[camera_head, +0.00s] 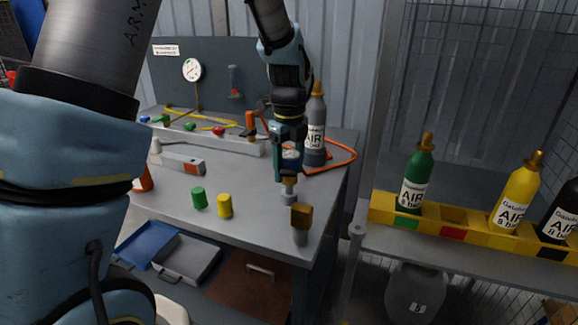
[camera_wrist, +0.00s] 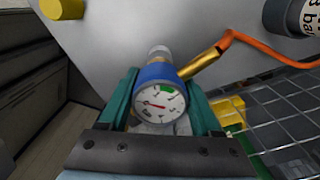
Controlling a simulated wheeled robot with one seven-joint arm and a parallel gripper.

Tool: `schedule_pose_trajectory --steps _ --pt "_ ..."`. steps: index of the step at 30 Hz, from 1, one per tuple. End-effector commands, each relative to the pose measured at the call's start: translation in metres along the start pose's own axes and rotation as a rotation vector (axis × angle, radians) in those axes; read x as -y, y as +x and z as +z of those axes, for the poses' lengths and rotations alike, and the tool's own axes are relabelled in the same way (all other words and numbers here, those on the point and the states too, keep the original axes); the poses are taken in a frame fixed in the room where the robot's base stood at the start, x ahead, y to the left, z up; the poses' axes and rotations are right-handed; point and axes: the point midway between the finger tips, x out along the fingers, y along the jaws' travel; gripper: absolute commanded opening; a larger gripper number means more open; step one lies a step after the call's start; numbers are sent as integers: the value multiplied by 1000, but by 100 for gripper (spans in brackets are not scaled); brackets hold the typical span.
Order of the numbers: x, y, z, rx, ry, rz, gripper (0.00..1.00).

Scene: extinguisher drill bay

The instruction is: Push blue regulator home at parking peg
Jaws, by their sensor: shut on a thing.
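My gripper (camera_head: 289,172) points down over the right part of the grey bench, its teal fingers shut on the blue regulator. In the wrist view, the blue regulator (camera_wrist: 157,72) sits between the fingers (camera_wrist: 160,105), its round white gauge facing the camera. A brass stem (camera_wrist: 203,64) leaves its side toward an orange hose. A short grey cylinder (camera_wrist: 159,52) shows at the regulator's far end; I cannot tell whether it is the parking peg or part of the regulator. In the head view, a grey post (camera_head: 289,196) shows directly below the gripper; whether they touch is unclear.
A grey air bottle (camera_head: 316,135) stands close behind the gripper, with an orange hose (camera_head: 350,155) looping beside it. A brass-topped grey post (camera_head: 301,222) is near the front right corner. Green (camera_head: 198,197) and yellow (camera_head: 225,205) cylinders stand left.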

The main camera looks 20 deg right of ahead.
Motion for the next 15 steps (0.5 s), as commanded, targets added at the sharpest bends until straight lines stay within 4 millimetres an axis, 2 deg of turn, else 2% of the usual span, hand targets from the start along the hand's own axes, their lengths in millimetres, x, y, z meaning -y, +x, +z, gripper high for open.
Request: schedule_pose_trajectory --steps 15 --pt "0 15 0 0 0 0 7"
